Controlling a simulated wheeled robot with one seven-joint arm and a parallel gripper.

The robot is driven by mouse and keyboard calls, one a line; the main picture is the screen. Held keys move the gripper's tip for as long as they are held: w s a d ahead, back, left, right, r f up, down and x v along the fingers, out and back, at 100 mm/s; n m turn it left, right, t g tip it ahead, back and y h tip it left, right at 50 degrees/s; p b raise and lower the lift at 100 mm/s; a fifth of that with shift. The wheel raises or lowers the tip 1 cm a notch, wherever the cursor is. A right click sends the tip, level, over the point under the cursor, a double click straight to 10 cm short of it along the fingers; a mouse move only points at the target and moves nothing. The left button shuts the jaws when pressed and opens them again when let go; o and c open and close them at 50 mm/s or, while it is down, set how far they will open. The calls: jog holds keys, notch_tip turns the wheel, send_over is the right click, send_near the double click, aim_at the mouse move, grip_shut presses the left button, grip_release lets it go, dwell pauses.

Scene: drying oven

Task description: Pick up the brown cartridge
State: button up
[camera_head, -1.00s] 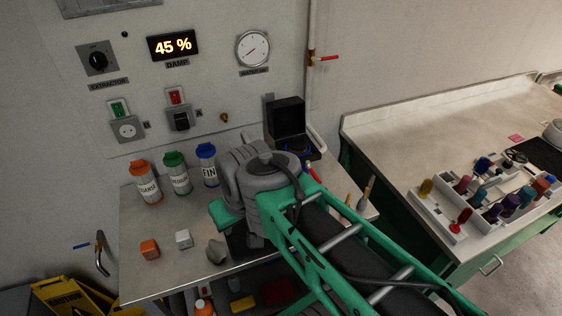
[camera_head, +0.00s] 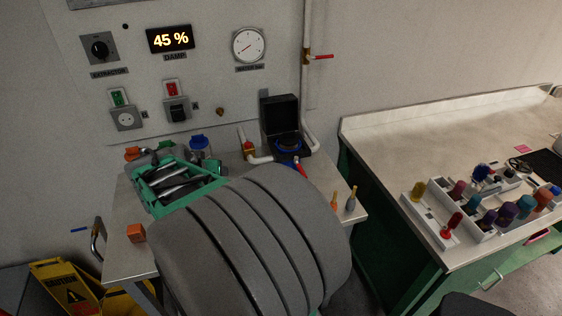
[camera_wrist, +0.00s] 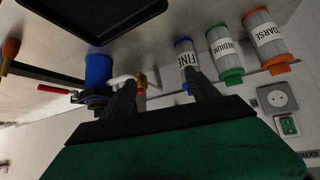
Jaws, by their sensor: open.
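A rust-brown cartridge (camera_head: 541,199), which seems the brown one, stands in the white tray (camera_head: 434,224) on the right-hand bench in the head view. It is among several cartridges of other colours, near the tray's right end. My gripper (camera_wrist: 163,92) is open and empty in the wrist view. It is over the left-hand table by the labelled bottles, far from the tray. In the head view my arm covers much of that table, and my fingertips cannot be made out. The wrist view does not show the brown cartridge.
In the wrist view the FINE bottle (camera_wrist: 187,58), MEDIUM bottle (camera_wrist: 224,50) and COARSE bottle (camera_wrist: 263,36) stand beyond my fingers. A black open case (camera_head: 280,118) and a pipe with red handle (camera_head: 318,57) are nearby.

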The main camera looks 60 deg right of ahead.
aim_at(287, 140)
jog(key=shift+o, duration=1.2)
jog(key=s+d+m+g+h, duration=0.1)
jog(key=s+d+m+h, duration=0.1)
jog(key=d, duration=0.4)
jog(key=s+d+m+g+h, duration=0.1)
jog(key=s+d+m, duration=0.1)
jog(key=s+d, duration=0.3)
jog(key=s+d+m+g+h, duration=0.1)
jog(key=s+d+g+h, duration=0.1)
jog(key=s+d, duration=0.2)
jog(key=shift+d+r+m+h+b, duration=0.1)
jog(key=shift+d+m+h+b, duration=0.25)
jog(key=shift+d, duration=1.5)
jog(key=p+x, duration=0.2)
jog(key=x, duration=0.4)
jog(key=shift+d, duration=0.35)
jog(key=shift+c, duration=0.5)
jog(key=shift+a, duration=0.1)
grip_shut()
